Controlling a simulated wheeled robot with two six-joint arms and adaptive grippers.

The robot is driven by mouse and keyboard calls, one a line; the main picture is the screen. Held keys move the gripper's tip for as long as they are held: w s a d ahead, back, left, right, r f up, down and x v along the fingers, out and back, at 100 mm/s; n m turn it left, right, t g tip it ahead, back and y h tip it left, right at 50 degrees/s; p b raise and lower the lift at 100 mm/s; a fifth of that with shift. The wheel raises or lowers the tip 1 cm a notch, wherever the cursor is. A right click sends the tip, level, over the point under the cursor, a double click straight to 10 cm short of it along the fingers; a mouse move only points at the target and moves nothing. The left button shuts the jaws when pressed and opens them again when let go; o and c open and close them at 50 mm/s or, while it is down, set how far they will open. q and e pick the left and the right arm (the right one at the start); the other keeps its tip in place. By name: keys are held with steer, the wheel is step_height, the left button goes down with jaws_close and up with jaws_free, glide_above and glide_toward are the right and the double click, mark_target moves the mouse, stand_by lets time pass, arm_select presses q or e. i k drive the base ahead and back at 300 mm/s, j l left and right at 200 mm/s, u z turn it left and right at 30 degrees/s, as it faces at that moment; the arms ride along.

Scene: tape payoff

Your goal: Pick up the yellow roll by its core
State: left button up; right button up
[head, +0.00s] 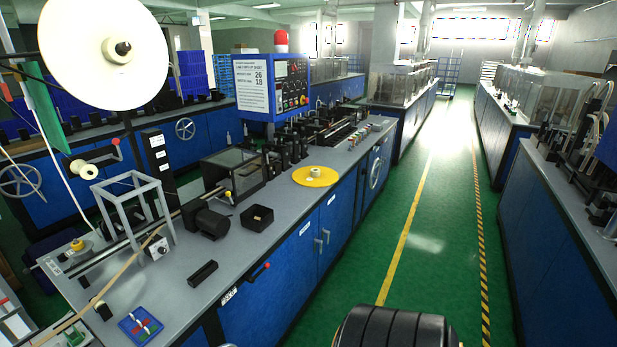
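The yellow roll (303,178) is a flat yellow disc lying on the grey bench top, near the bench's front edge in the middle of the head view. Its pale core (316,172) stands up a little at the centre and nothing covers it. Neither of my grippers shows in the head view, so I cannot see their state. Nothing is touching the roll.
The grey bench (225,275) runs diagonally, with blue cabinets below. A control panel (272,88) stands behind. The green aisle (425,245) is clear.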

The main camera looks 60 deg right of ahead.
mark_target(308, 176)
steer(key=z, duration=2.1)
steer(key=u, duration=0.4)
steer(key=i+l+u, duration=0.1)
steer(key=u, duration=0.3)
steer(key=l+u, duration=0.1)
steer(key=u, duration=0.3)
steer(key=i+l+u, duration=0.25)
steer(key=l+u, duration=0.15)
steer(key=l, duration=0.5)
steer(key=i+l+u, duration=0.15)
steer(key=l+u, duration=0.25)
steer(key=l, duration=0.5)
steer(key=l+u, duration=0.4)
steer(key=l, duration=0.55)
